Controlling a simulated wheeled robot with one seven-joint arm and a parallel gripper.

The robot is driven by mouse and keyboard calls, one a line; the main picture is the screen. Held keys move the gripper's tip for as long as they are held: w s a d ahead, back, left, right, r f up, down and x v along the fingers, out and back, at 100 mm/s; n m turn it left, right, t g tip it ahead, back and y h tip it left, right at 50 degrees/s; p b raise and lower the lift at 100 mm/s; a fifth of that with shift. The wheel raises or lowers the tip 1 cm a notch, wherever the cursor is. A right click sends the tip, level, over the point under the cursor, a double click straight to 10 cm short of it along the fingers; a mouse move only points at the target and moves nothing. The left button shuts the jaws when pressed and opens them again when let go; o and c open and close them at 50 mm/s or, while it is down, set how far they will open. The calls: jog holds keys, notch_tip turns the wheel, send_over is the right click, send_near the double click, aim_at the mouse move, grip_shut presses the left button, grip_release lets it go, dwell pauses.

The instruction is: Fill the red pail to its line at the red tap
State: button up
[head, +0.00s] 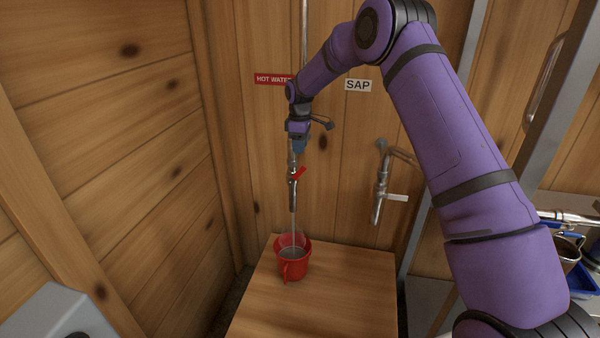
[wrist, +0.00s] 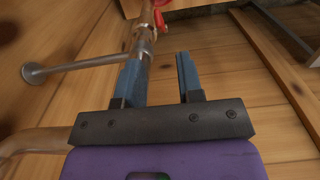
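The red pail (head: 296,268) stands upright on a wooden stand, under the spout of the red tap (head: 292,190). A thin stream runs from the spout into it, and a greyish liquid surface shows inside. I cannot make out the fill line. The tap's red lever (head: 299,173) is tilted up to the right; part of it shows at the top of the wrist view (wrist: 161,19). My gripper (head: 298,146) is just above the lever by the tap's pipe. In the wrist view its blue fingers (wrist: 160,78) are apart with nothing gripped between them.
A red "HOT WATER" sign (head: 272,79) and a white "SAP" sign (head: 358,85) are on the plank wall. A second tap with a white lever (head: 398,197) is to the right. The wooden stand (head: 345,290) is bare around the pail. Metal vessels (head: 568,247) are at far right.

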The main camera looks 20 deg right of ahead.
aim_at(300, 171)
notch_tip(300, 171, down, 11)
jog(key=shift+r, duration=0.15)
dwell(0.4)
grip_shut()
